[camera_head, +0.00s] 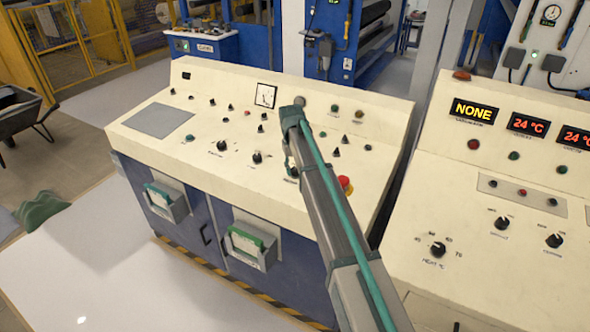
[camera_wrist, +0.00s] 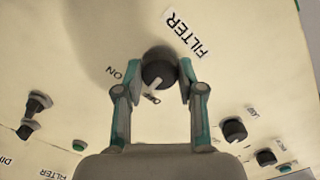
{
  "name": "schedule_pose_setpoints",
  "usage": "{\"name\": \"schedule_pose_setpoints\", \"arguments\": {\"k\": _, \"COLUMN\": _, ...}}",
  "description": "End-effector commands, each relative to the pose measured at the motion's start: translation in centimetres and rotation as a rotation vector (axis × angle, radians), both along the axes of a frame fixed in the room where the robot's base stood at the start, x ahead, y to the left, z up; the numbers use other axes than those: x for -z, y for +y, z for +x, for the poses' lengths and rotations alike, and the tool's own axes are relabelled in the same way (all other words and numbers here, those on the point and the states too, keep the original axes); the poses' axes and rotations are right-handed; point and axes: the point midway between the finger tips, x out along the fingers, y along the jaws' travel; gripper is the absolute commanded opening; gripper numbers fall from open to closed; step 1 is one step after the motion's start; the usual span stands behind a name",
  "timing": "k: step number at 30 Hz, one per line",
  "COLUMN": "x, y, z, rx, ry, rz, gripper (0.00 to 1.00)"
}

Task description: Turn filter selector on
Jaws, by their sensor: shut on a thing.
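The filter selector (camera_wrist: 158,72) is a dark round knob with a white pointer mark, beside the word FILTER on the cream panel in the wrist view. Its pointer faces the lower left, near a small, partly readable label below the knob. The ON label (camera_wrist: 117,73) lies left of the knob, apart from the pointer's direction. My gripper (camera_wrist: 161,76) has one finger on each side of the knob and is shut on it. In the head view my gripper (camera_head: 290,163) is low over the middle console, and my arm mostly hides the selector there.
The middle console (camera_head: 155,122) carries several other knobs, buttons and a gauge (camera_head: 265,95). A red emergency button (camera_head: 345,184) is close to the right of my arm. The right console (camera_head: 455,190) has a display reading NONE (camera_head: 474,111). Other knobs (camera_wrist: 234,129) are right of my fingers.

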Motion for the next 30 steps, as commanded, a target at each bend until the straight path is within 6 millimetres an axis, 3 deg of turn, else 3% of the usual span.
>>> {"name": "schedule_pose_setpoints", "arguments": {"k": 15, "x": -0.05, "y": -0.05, "z": 0.08, "rx": 0.457, "ry": -0.020, "rz": 0.043, "gripper": 0.04}}
{"name": "schedule_pose_setpoints", "arguments": {"k": 30, "x": -0.10, "y": -0.06, "z": 0.10, "rx": 0.658, "ry": -0.028, "rz": 0.061, "gripper": 0.04}}
